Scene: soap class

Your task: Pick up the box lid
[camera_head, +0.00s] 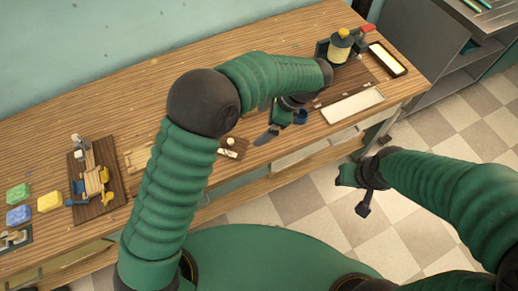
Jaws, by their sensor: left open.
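I cannot tell for certain which thing is the box lid. A flat, pale rectangular piece (352,106) lies at the front right of the wooden table. A dark-rimmed rectangular box or tray (387,59) with a pale inside lies behind it, near the table's right end. My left gripper (283,124) is open, above the table's front middle, left of the pale piece and apart from it. Its wrist partly hides what is behind it. My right gripper (355,194) hangs over the floor in front of the table, away from both; its jaw opening is unclear.
The wooden table (120,95) has a clear back left. A yellow-topped bottle (340,42) stands at the back right. A small dark board (232,147) lies left of my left gripper. A brown board with blocks (97,187) and coloured soaps (19,215) are at the left.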

